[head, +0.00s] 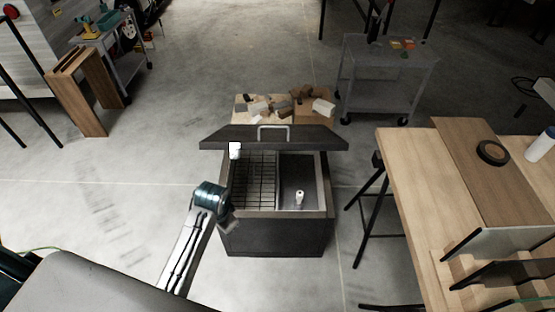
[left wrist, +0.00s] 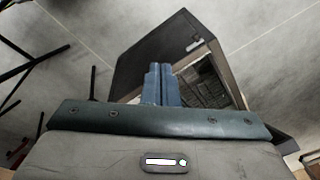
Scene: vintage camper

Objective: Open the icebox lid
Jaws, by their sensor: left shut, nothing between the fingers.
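The icebox (head: 278,236) is a dark box with a light rim, standing on the floor in the middle of the head view. Its dark lid (head: 226,137), with a pale bar handle (head: 274,131), is raised at the far side, and the inside is exposed. A wire rack (head: 254,182) fills the left half. A small white item (head: 299,199) stands in the right half. My left gripper (head: 231,221) is at the front left corner of the icebox. In the left wrist view its blue fingers (left wrist: 160,84) are together and empty, in front of the icebox (left wrist: 160,45); contact is unclear.
A white cup-like item (head: 235,150) shows at the lid's left part. Wooden blocks (head: 262,107) lie on a low surface behind the icebox. A wooden table (head: 410,185) stands to the right and a grey cart (head: 375,75) at the back right.

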